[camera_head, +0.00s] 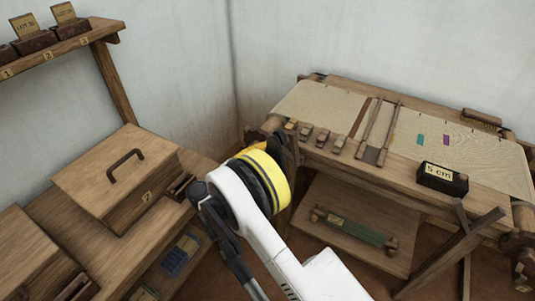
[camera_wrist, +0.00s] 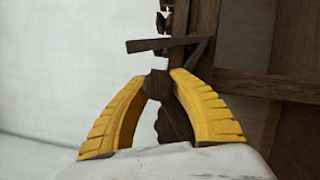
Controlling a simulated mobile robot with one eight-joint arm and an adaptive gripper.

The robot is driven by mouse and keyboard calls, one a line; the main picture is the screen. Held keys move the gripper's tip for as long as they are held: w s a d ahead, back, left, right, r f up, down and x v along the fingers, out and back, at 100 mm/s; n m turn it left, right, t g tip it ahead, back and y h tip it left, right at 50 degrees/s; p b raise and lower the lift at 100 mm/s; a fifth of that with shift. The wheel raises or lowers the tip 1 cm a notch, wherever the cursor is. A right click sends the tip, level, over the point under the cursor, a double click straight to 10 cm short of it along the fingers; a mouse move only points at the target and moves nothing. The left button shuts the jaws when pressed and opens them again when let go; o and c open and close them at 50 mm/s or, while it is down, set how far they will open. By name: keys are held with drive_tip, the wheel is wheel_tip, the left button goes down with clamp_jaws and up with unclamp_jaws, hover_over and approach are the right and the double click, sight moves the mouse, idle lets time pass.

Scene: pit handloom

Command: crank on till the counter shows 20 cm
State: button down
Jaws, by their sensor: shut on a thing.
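The counter (camera_head: 442,179) is a dark block on the right of the loom's front beam, and its label reads "5 cm". The loom (camera_head: 400,172) stands against the back wall with pale cloth (camera_head: 466,148) stretched across it. In the wrist view, my gripper (camera_wrist: 163,78) has its two yellow fingers closed on a dark wooden crank handle (camera_wrist: 171,112). A dark wooden bar (camera_wrist: 160,44) shows just beyond the fingertips.
A lidded wooden box (camera_head: 118,178) stands on a bench at left, below a shelf (camera_head: 62,45) with labelled blocks. A low board (camera_head: 350,225) under the loom holds a green-wound roller (camera_head: 353,230). Crossed wooden bars (camera_head: 455,250) stand at front right.

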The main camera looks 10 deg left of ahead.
idle(0.3)
drive_tip(key=c, duration=1.1)
unclamp_jaws()
drive_tip(key=shift+w+d, duration=0.1)
drive_tip(key=shift+d, duration=0.05)
drive_tip(key=shift+o, duration=0.2)
drive_tip(key=shift+r, duration=0.1)
wheel_tip(320, 180, up, 10)
drive_tip(key=shift+f, duration=0.1)
